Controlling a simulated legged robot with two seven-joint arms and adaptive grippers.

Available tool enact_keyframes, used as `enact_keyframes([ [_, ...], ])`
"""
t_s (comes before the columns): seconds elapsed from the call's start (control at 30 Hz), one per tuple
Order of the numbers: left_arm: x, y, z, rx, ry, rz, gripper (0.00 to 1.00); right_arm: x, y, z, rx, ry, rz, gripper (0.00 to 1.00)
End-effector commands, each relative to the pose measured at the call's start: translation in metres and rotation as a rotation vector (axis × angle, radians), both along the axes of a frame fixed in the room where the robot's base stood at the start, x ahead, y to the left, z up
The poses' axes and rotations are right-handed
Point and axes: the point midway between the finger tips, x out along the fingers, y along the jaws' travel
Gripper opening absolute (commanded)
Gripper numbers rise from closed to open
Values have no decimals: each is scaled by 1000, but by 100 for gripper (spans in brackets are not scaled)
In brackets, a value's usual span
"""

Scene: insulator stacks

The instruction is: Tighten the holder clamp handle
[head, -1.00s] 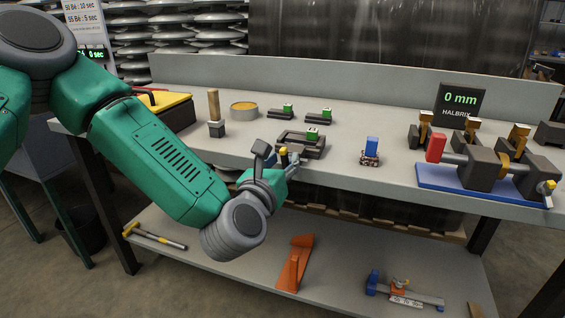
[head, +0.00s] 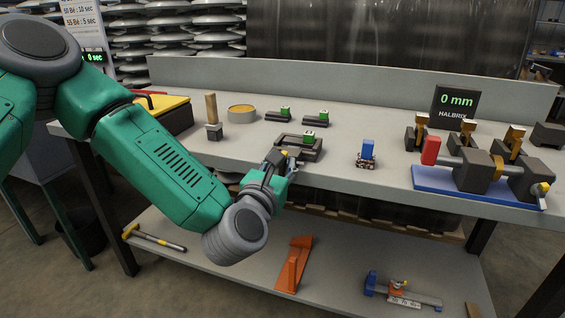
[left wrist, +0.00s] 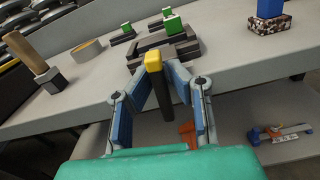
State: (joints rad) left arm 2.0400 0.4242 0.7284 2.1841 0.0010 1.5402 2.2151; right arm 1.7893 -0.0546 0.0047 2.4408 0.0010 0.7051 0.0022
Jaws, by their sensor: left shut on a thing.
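The holder clamp (head: 311,153) is a dark fixture with a green block, at the front edge of the bench. It also shows at the top of the left wrist view (left wrist: 172,45). Its handle is a dark rod with a yellow tip (left wrist: 154,62), pointing out over the bench edge. My left gripper (head: 277,160) is at this handle. In the left wrist view its blue fingers (left wrist: 157,82) stand on both sides of the rod, just below the yellow tip, and are shut on it. The rod's far end is partly hidden. My right gripper is in neither view.
A blue block on a speckled base (head: 367,153) stands right of the clamp. A blue-based fixture (head: 470,190) and a display reading 0 mm (head: 457,102) are further right. A wooden-handled tool (head: 212,115) and a round tin (head: 241,113) stand left. A lower shelf holds loose tools.

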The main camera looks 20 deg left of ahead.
Motion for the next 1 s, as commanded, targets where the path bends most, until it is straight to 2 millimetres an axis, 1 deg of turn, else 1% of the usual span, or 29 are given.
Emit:
enact_keyframes([
  [1.0,-1,-10,-6,962,-31,-6,0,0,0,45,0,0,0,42],
])
